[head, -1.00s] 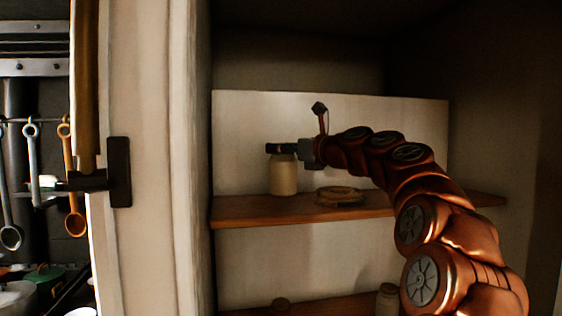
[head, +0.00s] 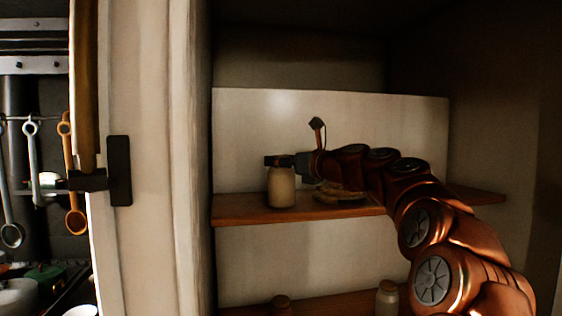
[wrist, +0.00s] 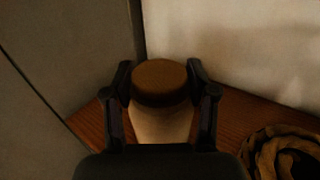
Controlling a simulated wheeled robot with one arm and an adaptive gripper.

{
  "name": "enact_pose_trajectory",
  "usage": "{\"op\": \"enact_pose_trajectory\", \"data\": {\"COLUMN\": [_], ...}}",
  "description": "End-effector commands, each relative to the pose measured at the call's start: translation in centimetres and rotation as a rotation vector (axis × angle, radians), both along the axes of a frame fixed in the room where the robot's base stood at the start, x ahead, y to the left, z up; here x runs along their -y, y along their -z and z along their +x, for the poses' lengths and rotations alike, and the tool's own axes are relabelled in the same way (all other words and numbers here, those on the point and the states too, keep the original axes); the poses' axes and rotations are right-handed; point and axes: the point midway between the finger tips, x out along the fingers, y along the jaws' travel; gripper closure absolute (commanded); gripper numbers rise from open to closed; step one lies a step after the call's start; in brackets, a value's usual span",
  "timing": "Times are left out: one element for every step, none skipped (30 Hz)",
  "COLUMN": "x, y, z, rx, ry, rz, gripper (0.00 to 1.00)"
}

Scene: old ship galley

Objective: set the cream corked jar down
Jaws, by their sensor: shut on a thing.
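The cream corked jar (head: 282,188) is upright at the left part of the upper wooden shelf (head: 240,210). Its base appears to be at the shelf surface, though I cannot tell for certain whether it touches. My gripper (head: 280,161) is at the jar's top, coming from the right, and is shut on it. In the wrist view, the brown cork (wrist: 160,82) and the cream body (wrist: 160,124) sit between the two dark fingers. The gripper covers most of the cork in the head view.
A coiled brown thing (head: 340,194) lies on the shelf right of the jar, and shows in the wrist view (wrist: 285,155). The cupboard's left wall is close to the jar.

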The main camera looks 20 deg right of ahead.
Motion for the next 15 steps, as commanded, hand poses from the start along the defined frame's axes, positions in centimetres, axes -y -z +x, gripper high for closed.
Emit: {"op": "enact_pose_trajectory", "data": {"x": [0.02, 0.02, 0.02, 0.01, 0.01, 0.02, 0.03, 0.05, 0.05, 0.05, 0.05, 0.05, 0.05, 0.05, 0.04], "y": [-0.15, -0.16, -0.16, -0.13, -0.08, 0.0, 0.06, 0.11, 0.1, 0.11, 0.1, 0.11, 0.12, 0.12, 0.12], "z": [-0.05, -0.05, -0.06, -0.06, -0.06, -0.07, -0.06, -0.04, -0.04, -0.04, -0.04, -0.03, -0.03, -0.03, -0.04], "rx": [0.002, 0.002, 0.003, 0.003, 0.003, 0.003, 0.002, 0.002, 0.002, 0.002, 0.002, 0.002, 0.001, 0.001, 0.001], "ry": [0.001, 0.001, 0.001, 0.001, 0.001, 0.001, 0.001, 0.001, 0.002, 0.001, 0.002, 0.001, 0.001, 0.001, 0.001], "rz": [0.001, 0.0, 0.001, 0.001, 0.001, 0.001, 0.002, 0.001, 0.0, 0.001, 0.0, 0.0, 0.0, 0.0, 0.0], "gripper": [1.0, 1.0, 1.0, 1.0, 1.0, 1.0, 1.0, 0.4, 0.35, 0.32, 0.29, 0.25, 0.22, 0.19, 0.18]}}
